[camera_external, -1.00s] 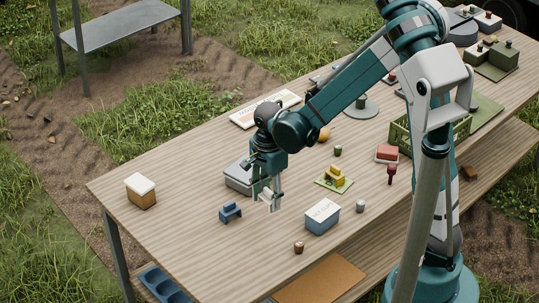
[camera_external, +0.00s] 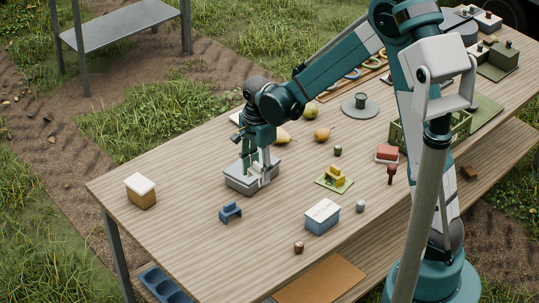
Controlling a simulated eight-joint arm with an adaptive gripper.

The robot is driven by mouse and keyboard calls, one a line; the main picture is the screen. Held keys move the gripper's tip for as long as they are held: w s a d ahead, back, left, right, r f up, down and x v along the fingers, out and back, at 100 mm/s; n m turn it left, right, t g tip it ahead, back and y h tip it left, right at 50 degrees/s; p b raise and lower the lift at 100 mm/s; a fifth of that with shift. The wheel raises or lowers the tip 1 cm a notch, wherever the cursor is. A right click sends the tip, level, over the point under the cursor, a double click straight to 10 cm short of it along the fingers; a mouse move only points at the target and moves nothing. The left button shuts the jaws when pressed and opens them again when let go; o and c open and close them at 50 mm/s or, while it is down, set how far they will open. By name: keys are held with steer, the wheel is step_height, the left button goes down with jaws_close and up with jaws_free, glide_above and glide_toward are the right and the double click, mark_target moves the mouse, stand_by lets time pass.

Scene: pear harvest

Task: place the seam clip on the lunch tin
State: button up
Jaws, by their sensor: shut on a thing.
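A low grey tin (camera_external: 240,181), which I take as the lunch tin, lies on the table left of centre. My gripper (camera_external: 262,181) points down over its right part and is shut on a small pale piece, which I take as the seam clip (camera_external: 266,175). The fingers hide much of the clip. I cannot tell whether the clip touches the lid or is just above it.
On the wooden table (camera_external: 170,230), a blue clip-like block (camera_external: 230,212) stands in front of the tin. A blue box with a white lid (camera_external: 322,217) is to the right. A white-topped box (camera_external: 141,190) stands far left.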

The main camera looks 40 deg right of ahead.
steer(key=w+d+r+p, duration=0.3)
steer(key=w+d, duration=0.5)
steer(key=w, duration=0.5)
steer(key=shift+d+r+n, duration=0.3)
steer(key=shift+r, duration=0.3)
steer(key=shift+w+f, duration=0.1)
steer(key=shift+f, duration=3)
steer(key=shift+f, duration=1.9)
steer(key=shift+f+b, duration=0.15)
steer(key=shift+b, duration=0.15)
steer(key=o, duration=0.8)
